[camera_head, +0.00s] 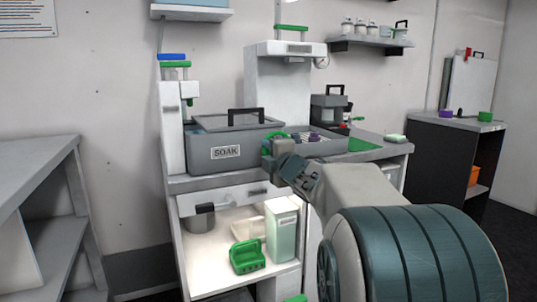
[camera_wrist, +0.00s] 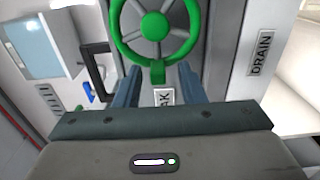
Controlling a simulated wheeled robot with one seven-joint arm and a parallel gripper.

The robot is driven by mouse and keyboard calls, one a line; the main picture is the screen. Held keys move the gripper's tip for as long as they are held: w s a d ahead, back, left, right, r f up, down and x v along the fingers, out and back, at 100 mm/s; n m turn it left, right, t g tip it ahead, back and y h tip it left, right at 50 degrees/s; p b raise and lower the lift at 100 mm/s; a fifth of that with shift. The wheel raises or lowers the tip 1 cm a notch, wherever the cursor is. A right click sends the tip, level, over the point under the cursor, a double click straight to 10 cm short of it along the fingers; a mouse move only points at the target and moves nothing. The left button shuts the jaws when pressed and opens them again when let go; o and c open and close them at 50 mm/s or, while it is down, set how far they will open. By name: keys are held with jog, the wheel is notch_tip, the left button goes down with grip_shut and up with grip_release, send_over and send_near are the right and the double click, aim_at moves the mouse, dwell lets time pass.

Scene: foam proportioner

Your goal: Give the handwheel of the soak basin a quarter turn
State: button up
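The soak basin (camera_head: 232,150) is a grey box with a lid, a black handle and a SOAK label, standing on the bench in the head view. Its green handwheel (camera_head: 268,142) is mostly hidden there behind my gripper (camera_head: 281,152). My gripper (camera_wrist: 159,70) is open, with one finger on each side of this block. Gaps show between block and fingers, so it appears not to be clamped.
A DRAIN label (camera_wrist: 262,51) is beside the wheel in the wrist view. A tray of parts (camera_head: 318,143) stands right of the basin. A green caddy (camera_head: 247,257) and a pot (camera_head: 199,218) stand on the lit shelf below. A grey shelf unit (camera_head: 45,170) is at left.

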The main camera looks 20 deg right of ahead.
jog(key=shift+s, duration=0.1)
jog(key=s+p, duration=0.3)
jog(key=s, duration=1)
jog(key=shift+s+d, duration=0.25)
jog(key=shift+s, duration=0.1)
